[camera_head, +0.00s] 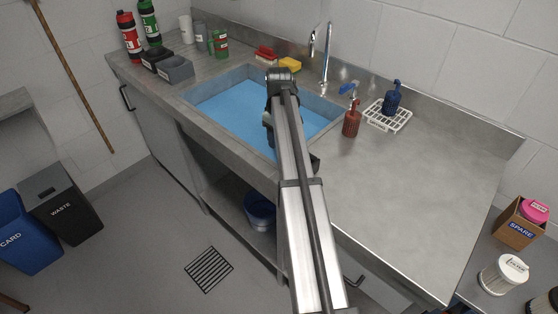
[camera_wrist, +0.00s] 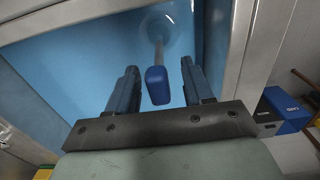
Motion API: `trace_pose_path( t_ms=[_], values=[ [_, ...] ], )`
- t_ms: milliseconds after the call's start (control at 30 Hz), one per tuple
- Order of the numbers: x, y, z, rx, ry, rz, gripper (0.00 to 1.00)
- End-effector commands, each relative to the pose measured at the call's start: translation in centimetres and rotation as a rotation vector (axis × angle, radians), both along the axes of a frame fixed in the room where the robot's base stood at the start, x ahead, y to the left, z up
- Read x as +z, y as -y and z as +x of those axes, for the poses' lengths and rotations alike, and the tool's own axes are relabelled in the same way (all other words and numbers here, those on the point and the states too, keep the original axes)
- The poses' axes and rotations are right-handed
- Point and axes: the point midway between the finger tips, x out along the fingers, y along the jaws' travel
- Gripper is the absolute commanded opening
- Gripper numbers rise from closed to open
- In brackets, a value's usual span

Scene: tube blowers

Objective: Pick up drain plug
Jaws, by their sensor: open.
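The drain plug (camera_wrist: 157,86) shows in the wrist view as a blue block-shaped handle on a thin grey stem. The stem runs down to a round pale base in the blue water of the sink (camera_head: 215,104). My gripper (camera_wrist: 160,74) is open, with one dark finger on each side of the handle. Gaps show between the handle and both fingers, and nothing is held. How far the handle lies below the fingertips is hard to tell. In the head view my arm reaches over the sink and hides the plug.
The steel sink rim surrounds the water closely. A faucet (camera_head: 327,55) stands behind the basin. A yellow sponge (camera_head: 290,64) lies at the back. The right counter is clear.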

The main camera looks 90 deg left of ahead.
Motion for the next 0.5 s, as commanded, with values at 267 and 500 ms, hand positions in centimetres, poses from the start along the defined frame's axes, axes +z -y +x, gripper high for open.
trace_pose_path(
  t_ms=[267,500],
  values=[
    [-2.8,-0.1,0.1,0.000,0.000,0.000,0.51],
    [-2.8,-0.1,0.1,0.000,0.000,0.000,0.46]
  ],
)
